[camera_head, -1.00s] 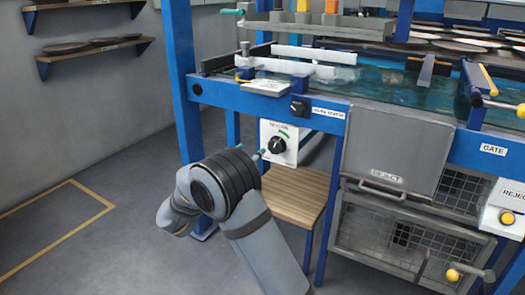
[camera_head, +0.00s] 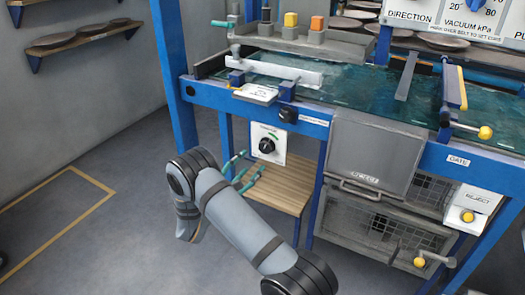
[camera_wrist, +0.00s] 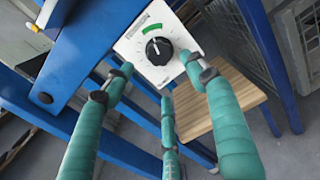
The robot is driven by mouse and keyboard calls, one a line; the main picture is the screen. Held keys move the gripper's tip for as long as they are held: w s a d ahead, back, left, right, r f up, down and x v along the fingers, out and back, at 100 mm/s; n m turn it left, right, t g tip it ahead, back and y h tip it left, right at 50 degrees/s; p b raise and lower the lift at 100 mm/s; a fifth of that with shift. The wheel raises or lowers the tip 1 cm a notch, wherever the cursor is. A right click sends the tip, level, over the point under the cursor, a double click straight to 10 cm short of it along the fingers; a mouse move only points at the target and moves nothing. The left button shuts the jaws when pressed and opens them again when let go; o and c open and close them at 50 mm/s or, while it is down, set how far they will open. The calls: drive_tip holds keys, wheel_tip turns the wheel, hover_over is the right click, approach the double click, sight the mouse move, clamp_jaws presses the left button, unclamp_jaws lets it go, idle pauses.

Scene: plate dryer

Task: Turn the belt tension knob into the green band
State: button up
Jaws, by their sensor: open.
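The belt tension knob (camera_head: 267,145) is a black dial on a white panel (camera_head: 276,155) with a green band above it, fixed under the blue frame. In the wrist view the knob (camera_wrist: 159,50) has a white pointer mark at its upper left edge, and the green band (camera_wrist: 152,29) lies above it; I cannot tell exactly where the pointer reads. My gripper (camera_head: 242,172) has three teal fingers, spread open and empty. It is below and left of the panel, apart from the knob. In the wrist view the fingers (camera_wrist: 165,90) point toward the panel from below.
A wooden shelf (camera_head: 283,186) lies just below the panel, close to my fingers.

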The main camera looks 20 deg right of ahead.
sight(264, 150)
drive_tip(key=b+x, duration=0.2)
drive_tip(key=x, duration=0.8)
drive_tip(key=shift+d, duration=0.1)
drive_tip(key=shift+c, duration=1.3)
